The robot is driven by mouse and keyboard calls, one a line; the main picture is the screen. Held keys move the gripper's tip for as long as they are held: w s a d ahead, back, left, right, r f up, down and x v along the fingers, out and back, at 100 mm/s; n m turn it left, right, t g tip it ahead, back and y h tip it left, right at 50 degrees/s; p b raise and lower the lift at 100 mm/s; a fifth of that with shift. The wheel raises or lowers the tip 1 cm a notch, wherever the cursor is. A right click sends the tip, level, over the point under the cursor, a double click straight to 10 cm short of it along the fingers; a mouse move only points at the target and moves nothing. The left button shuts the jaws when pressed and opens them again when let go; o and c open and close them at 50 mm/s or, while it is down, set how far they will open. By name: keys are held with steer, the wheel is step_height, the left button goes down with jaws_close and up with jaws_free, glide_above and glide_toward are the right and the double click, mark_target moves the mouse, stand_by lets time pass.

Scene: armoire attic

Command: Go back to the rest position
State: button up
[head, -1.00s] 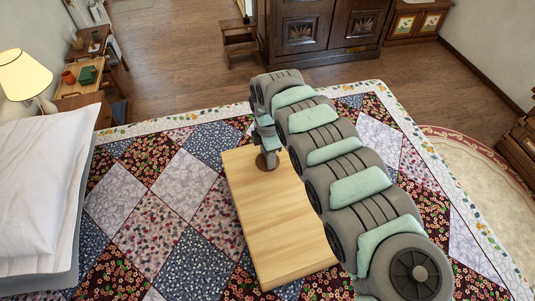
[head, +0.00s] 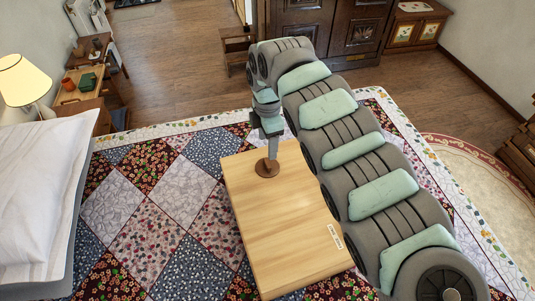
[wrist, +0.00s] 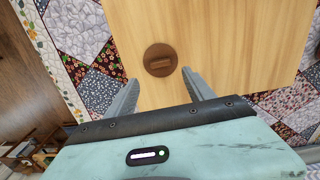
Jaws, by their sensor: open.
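My gripper (head: 272,150) is at the far left end of the wooden board or tabletop (head: 285,220), at the end of my arm. In the wrist view my gripper (wrist: 158,95) has its two grey fingers spread apart with nothing between them. A round brown disc (head: 267,168) with a slot across it lies on the wood. It also shows in the wrist view (wrist: 160,60), just beyond the open fingertips. In the head view the fingers overlap the disc's far side; the exact gap between them is hard to tell.
A bed with white bedding (head: 45,190) stands at the left, with a lamp (head: 24,80) behind it. A wooden stool (head: 238,48) and a dark armoire (head: 330,30) stand at the back. The patchwork rug (head: 170,220) left of the board is clear.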

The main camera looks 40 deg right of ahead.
steer(key=shift+r, duration=0.8)
